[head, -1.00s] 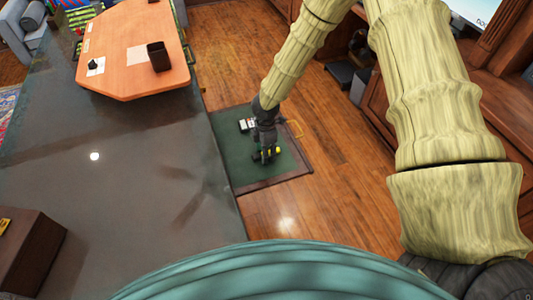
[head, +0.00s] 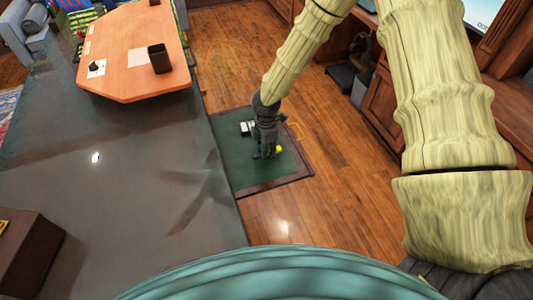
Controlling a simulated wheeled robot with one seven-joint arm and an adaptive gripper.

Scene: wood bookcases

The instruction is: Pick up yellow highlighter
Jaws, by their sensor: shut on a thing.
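The yellow highlighter (head: 279,149) shows as a small yellow piece at the right side of my gripper (head: 264,154), in the head view. My gripper points down over the dark green, dark-edged panel (head: 240,172) and is shut on the highlighter. The fingers hide most of the highlighter. I cannot tell whether it touches the panel or is a little above it.
A white and black object (head: 246,128) lies on the panel just left of my gripper. A grey surface (head: 110,200) spreads on the left, with an orange table (head: 125,75) beyond.

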